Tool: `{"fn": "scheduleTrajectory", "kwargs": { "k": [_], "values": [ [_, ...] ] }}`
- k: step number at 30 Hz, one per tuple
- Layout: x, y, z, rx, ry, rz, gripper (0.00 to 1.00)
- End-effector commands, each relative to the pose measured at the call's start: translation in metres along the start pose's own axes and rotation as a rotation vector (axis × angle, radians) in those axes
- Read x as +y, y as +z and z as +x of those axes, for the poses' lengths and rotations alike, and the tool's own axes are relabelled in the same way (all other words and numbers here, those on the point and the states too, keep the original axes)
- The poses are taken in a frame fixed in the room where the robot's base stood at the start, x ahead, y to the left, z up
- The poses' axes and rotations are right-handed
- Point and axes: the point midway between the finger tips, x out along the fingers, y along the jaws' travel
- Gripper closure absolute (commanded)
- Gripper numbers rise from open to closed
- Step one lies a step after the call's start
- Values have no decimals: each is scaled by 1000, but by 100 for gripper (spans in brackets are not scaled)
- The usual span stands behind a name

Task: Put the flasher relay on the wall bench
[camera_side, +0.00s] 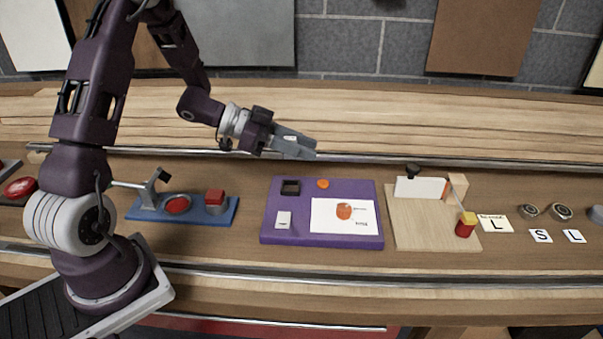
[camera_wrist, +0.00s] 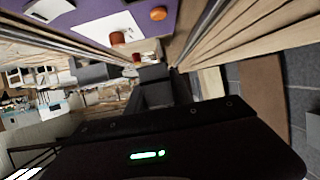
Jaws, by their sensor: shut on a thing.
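My gripper (camera_side: 308,149) is tilted with its grey fingers pointing right and down, over the front part of the wall bench (camera_side: 420,120). This bench is the long pale wooden surface along the back wall. The gripper is shut on a small dark block (camera_wrist: 152,73), which I take to be the flasher relay. In the side view the fingers hide it, and in the wrist view its details are too dark to make out. The held block appears above the bench, but I cannot tell the exact gap.
A metal rail (camera_side: 450,161) runs along the bench's front edge. On the lower counter are a purple board (camera_side: 274,235) with small parts and a card, a blue board (camera_side: 225,213), a wooden board (camera_side: 410,235), and label cards (camera_side: 540,236). The bench's right side is clear.

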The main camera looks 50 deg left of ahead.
Motion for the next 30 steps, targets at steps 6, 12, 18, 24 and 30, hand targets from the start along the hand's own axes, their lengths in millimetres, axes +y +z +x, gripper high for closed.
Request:
{"fn": "scheduleTrajectory", "kwargs": {
  "k": [6, 12, 18, 24, 30],
  "values": [
    [14, -46, -10, 21, -263, -104, 100],
    [18, -50, -21, 3, -399, -164, 100],
    [4, -31, -3, 21, -154, -58, 100],
    [0, -5, -3, -1, 9, 3, 100],
    [0, -4, -3, -3, 20, 5, 100]
  ]
}}
